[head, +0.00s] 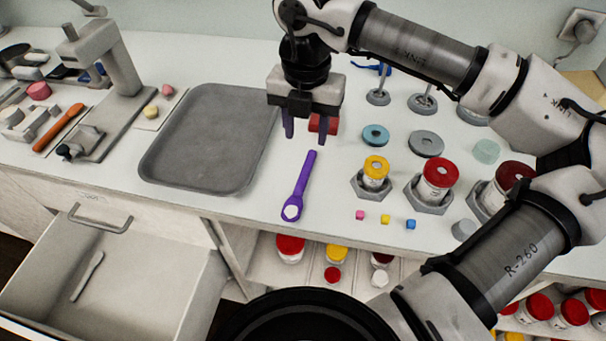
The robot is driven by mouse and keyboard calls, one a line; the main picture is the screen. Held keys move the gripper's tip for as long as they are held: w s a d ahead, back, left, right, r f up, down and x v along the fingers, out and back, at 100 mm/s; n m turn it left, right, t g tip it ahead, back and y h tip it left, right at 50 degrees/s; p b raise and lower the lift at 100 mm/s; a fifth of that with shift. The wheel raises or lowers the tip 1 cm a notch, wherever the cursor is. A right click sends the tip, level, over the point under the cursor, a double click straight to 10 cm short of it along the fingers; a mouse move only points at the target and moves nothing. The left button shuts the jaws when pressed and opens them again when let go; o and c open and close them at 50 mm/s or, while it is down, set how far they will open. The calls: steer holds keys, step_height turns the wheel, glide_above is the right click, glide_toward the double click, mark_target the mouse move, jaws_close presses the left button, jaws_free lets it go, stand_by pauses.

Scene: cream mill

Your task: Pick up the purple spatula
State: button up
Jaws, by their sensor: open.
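The purple spatula (302,186) lies flat on the white worktop, just right of the grey tray. Its handle points away toward the back and its broad end, with a pale patch, lies nearest the front edge. My gripper (310,134) points down above the worktop, just beyond the spatula's handle end. Its two dark purple fingers are apart with nothing between them that I can make out. A red block (323,123) shows behind the fingers; how far behind I cannot tell.
A grey tray (165,165) lies left of the spatula. Jars in grey hexagonal holders, with a yellow lid (376,166) and a red lid (441,173), stand to the right. Small cubes (385,219) lie near the front edge. An open drawer (150,275) juts out at lower left.

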mark_target(307, 165)
step_height(307, 165, down, 3)
steer(key=shift+r, duration=0.1)
steer(key=f+p, duration=0.1)
steer(key=f, duration=0.1)
steer(key=f+p, duration=0.1)
steer(key=f, duration=0.1)
steer(key=shift+s+d, duration=0.1)
steer(key=shift+d, duration=0.1)
steer(key=shift+f, duration=0.65)
jaws_close()
